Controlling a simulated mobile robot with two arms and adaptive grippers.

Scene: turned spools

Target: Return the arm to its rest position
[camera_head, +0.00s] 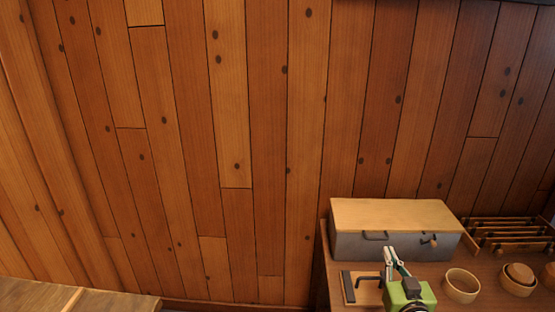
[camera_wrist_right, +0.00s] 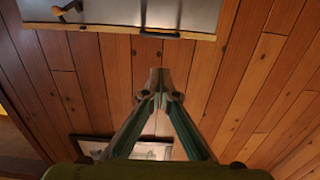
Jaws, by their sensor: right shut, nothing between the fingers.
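My right gripper (camera_head: 393,259) shows at the lower right of the head view, its green body at the bottom edge and its thin fingers together and empty. It is in front of the wooden bench (camera_head: 330,268), near a grey box with a pale wooden lid (camera_head: 394,214). In the right wrist view the gripper's fingers (camera_wrist_right: 158,82) meet at their tips with nothing between them. Beyond them is the wood-plank surface. My left gripper is in neither view.
Two round wooden bowls (camera_head: 461,286) (camera_head: 517,280) stand right of my gripper. A slatted wooden rack (camera_head: 508,234) is behind them. A board with a dark strip (camera_head: 362,290) lies left of it. Another wooden surface (camera_head: 75,297) is at the lower left. The plank wall (camera_head: 230,130) fills the background.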

